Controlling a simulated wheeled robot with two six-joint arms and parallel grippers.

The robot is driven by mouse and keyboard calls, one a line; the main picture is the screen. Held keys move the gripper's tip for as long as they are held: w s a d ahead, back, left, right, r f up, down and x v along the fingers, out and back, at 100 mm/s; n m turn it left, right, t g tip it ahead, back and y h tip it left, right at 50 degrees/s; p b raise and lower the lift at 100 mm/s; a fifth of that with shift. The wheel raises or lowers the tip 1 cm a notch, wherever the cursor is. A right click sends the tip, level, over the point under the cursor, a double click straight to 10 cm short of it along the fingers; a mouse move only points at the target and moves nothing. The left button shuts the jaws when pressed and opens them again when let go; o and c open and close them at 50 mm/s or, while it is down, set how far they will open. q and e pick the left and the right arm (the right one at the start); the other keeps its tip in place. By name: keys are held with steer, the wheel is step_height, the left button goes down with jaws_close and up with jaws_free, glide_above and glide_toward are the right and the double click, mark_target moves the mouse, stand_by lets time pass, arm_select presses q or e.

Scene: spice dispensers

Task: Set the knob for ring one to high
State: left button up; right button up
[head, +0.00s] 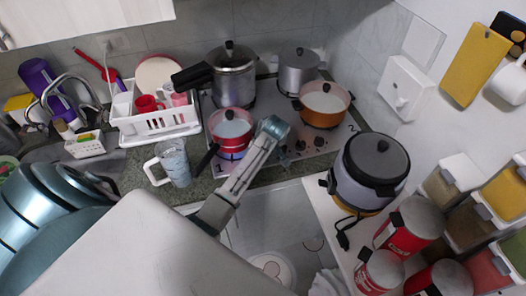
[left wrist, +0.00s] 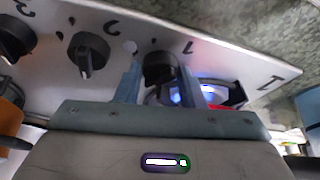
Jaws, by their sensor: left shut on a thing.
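My left gripper (head: 273,129) reaches over the front of the stove (head: 330,140). In the left wrist view, its two fingers (left wrist: 160,78) are closed around the black knob (left wrist: 160,66) beside the mark 1. The knob's lower part is hidden between the fingers, so its exact setting is hard to tell. A blue glow (left wrist: 192,94) shows behind it, and a bluish-purple glow (head: 232,154) shows under the red pot (head: 231,124) in the head view. A second black knob (left wrist: 88,53) stands apart, left of the held one. My right gripper is not in view.
An orange pot (head: 323,103), a pressure cooker (head: 234,75) and a steel pot (head: 298,70) stand on the other rings. A glass jug (head: 175,163) is left of the stove. A rice cooker (head: 371,167) and several spice dispensers (head: 462,180) are at the right.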

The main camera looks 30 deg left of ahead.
arm_select(q)
steer(key=m+t, duration=0.1)
steer(key=m, duration=0.2)
steer(key=shift+s+a+m+h, duration=0.1)
steer(key=shift+m+h, duration=0.2)
steer(key=shift+h, duration=0.1)
steer(key=o, duration=1)
steer(key=shift+r, duration=0.2)
steer(key=b+v, duration=0.3)
steer(key=v, duration=0.7)
steer(key=shift+s+r, duration=0.15)
steer(key=shift+r, duration=0.05)
